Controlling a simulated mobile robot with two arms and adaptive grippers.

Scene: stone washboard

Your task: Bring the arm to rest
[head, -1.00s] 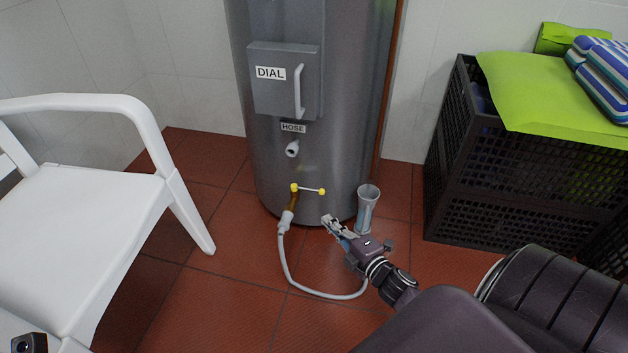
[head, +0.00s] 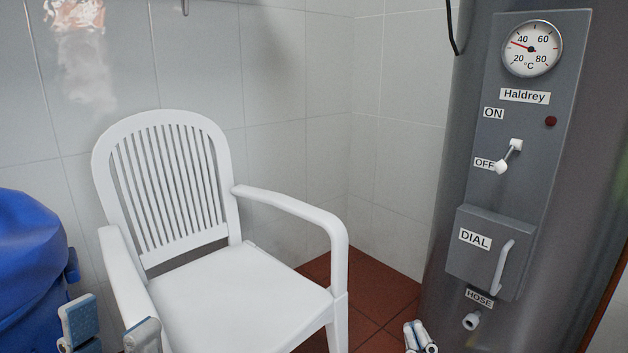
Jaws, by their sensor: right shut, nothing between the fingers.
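My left gripper (head: 110,327) shows at the bottom left of the head view. Its two pale blue-grey fingers stand apart, with no object seen between them, in front of the white chair. My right gripper (head: 420,337) shows only by its fingertips at the bottom edge, below and left of the boiler's hose outlet (head: 472,321). Its fingers are close together and hold nothing. It is apart from the outlet in the picture. The rest of both arms is mostly out of view.
A white plastic armchair (head: 240,295) stands in the middle. The grey boiler (head: 600,130) at the right carries a temperature gauge (head: 532,49), a switch lever (head: 510,156) and a DIAL box with handle (head: 480,255). A blue bulky thing (head: 30,255) is at the left. Red floor shows between chair and boiler.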

